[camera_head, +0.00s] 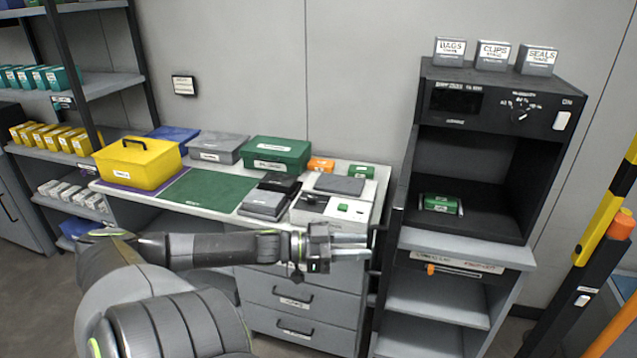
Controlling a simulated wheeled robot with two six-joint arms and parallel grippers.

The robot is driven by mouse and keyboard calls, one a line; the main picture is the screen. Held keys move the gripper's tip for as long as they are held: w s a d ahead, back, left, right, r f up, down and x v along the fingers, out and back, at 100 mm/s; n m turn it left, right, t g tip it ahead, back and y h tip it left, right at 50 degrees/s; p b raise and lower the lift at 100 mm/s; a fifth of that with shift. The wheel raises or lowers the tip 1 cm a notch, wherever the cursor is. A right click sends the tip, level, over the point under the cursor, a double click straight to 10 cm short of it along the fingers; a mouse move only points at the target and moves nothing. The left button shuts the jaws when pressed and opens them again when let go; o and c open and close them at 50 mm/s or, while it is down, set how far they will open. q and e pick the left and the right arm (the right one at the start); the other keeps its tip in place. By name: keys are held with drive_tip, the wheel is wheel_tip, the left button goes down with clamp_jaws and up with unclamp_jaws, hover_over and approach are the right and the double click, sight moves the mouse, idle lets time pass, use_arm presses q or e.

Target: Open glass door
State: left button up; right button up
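The black cabinet (480,190) stands at the right on a grey shelf unit, with a dial and a switch on its upper panel. Its dark compartment shows a green object (440,203) on the floor inside. No glass pane can be made out clearly over the front. A narrow dark panel (399,185) stands at the cabinet's left edge; I cannot tell whether it is the door or the side wall. My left gripper (368,247) points right, in front of the workbench drawers and left of the cabinet, apart from it. Its two fingers look spread and empty. My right gripper is not in view.
The workbench (150,198) holds a yellow case (138,163), a green case (277,153), a green mat and a white device (332,208). Three small labelled boxes stand on the cabinet. A yellow and black post (607,215) rises at the far right. Shelves stand at the left.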

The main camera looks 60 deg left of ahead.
use_arm(q)
drive_tip(key=p+v, duration=0.2)
drive_tip(key=v, duration=1.4)
drive_tip(key=shift+s+a, duration=0.2)
drive_tip(key=shift+s, duration=0.05)
